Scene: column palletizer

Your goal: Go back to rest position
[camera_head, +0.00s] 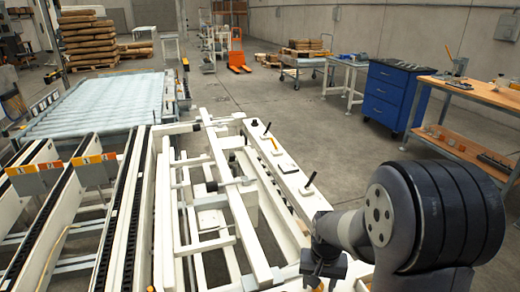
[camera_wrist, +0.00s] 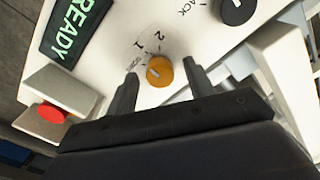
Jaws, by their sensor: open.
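My gripper (camera_wrist: 161,69) is open in the wrist view, its two dark fingers pointing at a white control panel (camera_wrist: 110,65). An orange selector knob (camera_wrist: 158,72) on the panel shows between the fingertips, with a visible gap on either side. Markings "1" and "2" are beside the knob. I cannot tell how far the fingertips are from the panel surface. In the head view my arm reaches in from the lower right, and the gripper cannot be made out there.
The panel also carries a green-lit READY display (camera_wrist: 77,28), a red button (camera_wrist: 52,112) and a black knob (camera_wrist: 236,10). In the head view, a white machine frame (camera_head: 255,215) fills the centre. A blue cabinet (camera_head: 395,92) and wooden workbench (camera_head: 470,95) stand right; open floor lies between.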

